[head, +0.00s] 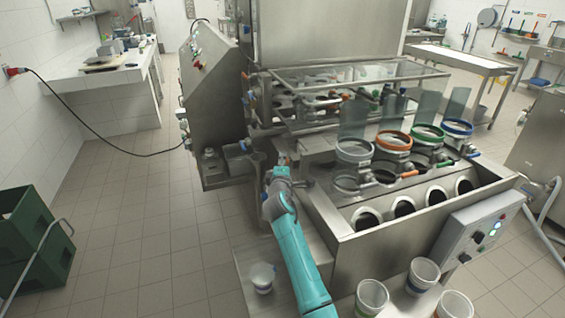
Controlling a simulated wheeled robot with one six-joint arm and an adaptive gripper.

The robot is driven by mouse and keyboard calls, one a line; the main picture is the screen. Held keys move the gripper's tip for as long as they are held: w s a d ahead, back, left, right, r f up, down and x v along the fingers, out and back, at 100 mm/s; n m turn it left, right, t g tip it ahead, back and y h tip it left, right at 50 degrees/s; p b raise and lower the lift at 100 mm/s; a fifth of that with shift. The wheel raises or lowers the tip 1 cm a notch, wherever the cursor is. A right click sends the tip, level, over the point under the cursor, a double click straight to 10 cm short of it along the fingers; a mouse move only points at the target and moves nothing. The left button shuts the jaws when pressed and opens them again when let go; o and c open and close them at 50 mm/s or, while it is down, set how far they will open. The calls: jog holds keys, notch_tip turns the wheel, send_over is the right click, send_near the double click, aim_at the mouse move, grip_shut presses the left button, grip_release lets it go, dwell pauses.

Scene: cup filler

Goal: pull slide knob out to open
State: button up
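My gripper (281,161) is at the far end of my teal arm, beside the left side of the steel cup-filling machine (345,244). It is small in the head view and partly covered by my own wrist, so its fingers cannot be made out. I cannot make out the slide knob with certainty. Small dark and metal fittings crowd the area around the gripper, and I cannot tell whether the gripper touches any of them.
A tall steel control cabinet (210,85) stands left of the machine. A white cup (262,277) stands left of my arm, and cups (371,297) stand to its right. A control box (478,232) juts out at right. Green crates (35,235) stand far left; tiled floor between is clear.

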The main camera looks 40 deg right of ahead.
grip_shut()
jog(key=w+a, duration=0.2)
jog(key=a, duration=0.4)
jog(key=shift+a, duration=0.15)
jog(key=o, duration=1)
grip_release()
jog(key=shift+a, duration=0.1)
jog(key=shift+c, duration=0.2)
jog(key=v, duration=1.2)
